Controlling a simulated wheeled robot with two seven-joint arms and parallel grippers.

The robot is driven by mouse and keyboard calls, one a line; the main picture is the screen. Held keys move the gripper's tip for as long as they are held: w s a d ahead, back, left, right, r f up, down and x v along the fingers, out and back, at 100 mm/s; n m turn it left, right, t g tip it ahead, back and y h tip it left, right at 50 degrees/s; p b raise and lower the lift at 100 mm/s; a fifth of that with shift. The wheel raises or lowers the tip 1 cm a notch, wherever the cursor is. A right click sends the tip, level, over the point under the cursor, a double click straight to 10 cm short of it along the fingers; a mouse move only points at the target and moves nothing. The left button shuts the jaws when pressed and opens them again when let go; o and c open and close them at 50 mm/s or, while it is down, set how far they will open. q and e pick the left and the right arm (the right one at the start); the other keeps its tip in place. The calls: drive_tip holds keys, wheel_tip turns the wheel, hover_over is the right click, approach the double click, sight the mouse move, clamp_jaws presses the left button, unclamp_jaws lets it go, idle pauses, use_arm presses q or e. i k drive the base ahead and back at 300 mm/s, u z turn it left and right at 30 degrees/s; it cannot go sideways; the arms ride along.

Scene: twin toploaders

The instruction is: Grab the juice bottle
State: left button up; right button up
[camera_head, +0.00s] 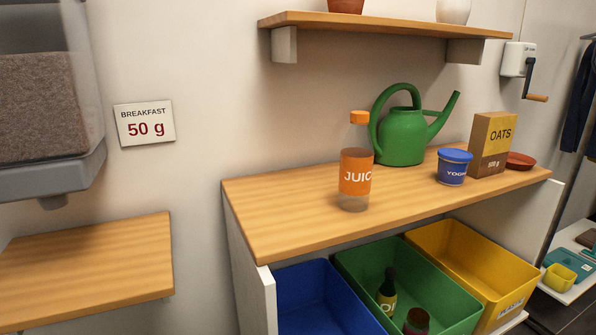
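The juice bottle (356,175) stands upright on the wooden counter (285,215), left of the green watering can. It has an orange cap, a clear body and an orange label whose visible letters read "JUIC". Nothing is seen touching it. Neither of my grippers is in the head view.
On the counter stand a green watering can (403,135), a blue yogurt tub (453,167), an oats box (491,145) and a red dish (520,161). Below are blue (318,290), green (360,262) and yellow (470,250) bins. A shelf (380,24) hangs above.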

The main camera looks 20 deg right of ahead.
sight(356, 158)
drive_tip(key=u, duration=1.65)
drive_tip(key=k, duration=0.9)
drive_tip(key=z, duration=1.5)
drive_tip(key=i, duration=0.5)
